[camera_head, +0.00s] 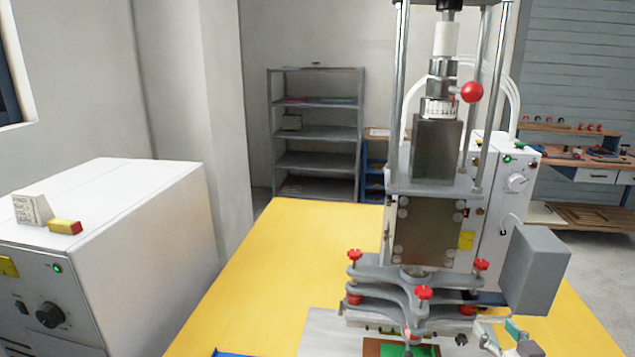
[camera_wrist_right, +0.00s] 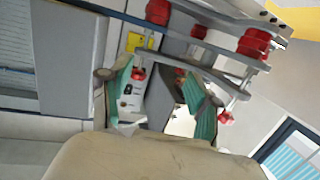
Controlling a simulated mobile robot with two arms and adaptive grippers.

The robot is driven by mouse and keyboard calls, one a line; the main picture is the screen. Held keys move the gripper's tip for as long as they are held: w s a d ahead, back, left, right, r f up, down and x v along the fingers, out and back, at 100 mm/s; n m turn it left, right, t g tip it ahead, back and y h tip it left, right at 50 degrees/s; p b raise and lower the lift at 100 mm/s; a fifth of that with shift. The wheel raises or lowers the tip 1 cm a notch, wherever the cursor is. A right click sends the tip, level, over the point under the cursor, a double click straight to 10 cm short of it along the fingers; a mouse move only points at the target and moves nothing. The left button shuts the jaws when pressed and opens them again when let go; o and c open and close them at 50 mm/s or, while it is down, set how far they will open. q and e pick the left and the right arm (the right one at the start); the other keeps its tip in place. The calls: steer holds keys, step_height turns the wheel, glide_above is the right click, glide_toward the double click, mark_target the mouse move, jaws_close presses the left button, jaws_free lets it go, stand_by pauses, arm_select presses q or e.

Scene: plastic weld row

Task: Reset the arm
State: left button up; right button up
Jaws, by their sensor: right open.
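My right gripper (camera_head: 498,338) is at the bottom right of the head view, in front of the lower right part of the welding press (camera_head: 428,230). In the right wrist view its two teal-padded fingers (camera_wrist_right: 162,100) stand apart with nothing held between them. The press's grey plates and red knobs (camera_wrist_right: 252,42) show close beyond the fingers, tilted in that view. I cannot tell whether a finger touches the press. My left gripper is not in view.
A grey box (camera_head: 540,268) juts out at the press's right. A green piece (camera_head: 420,350) lies at the press's base. A white control cabinet (camera_head: 130,240) stands at the left, and a shelf (camera_head: 315,130) behind.

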steer(key=s+a+f+g, duration=0.4)
steer(key=s+a+f, duration=0.3)
steer(key=f, duration=0.2)
steer(key=s+a+f+n+g, duration=0.1)
steer(key=s+a+f+g, duration=0.2)
steer(key=s, duration=0.4)
steer(key=s+a+f+n+g+y, duration=0.1)
steer(key=s+a+f+g, duration=0.15)
steer(key=s+a, duration=0.35)
steer(key=s+a+f+g, duration=0.2)
steer(key=s+a+g, duration=0.1)
steer(key=s, duration=0.6)
step_height(320, 180, down, 26)
steer(key=s+g, duration=0.2)
steer(key=s+d+f, duration=0.3)
steer(key=s+f, duration=1.2)
steer(key=shift+s+n+g, duration=0.35)
steer(key=shift+n, duration=0.05)
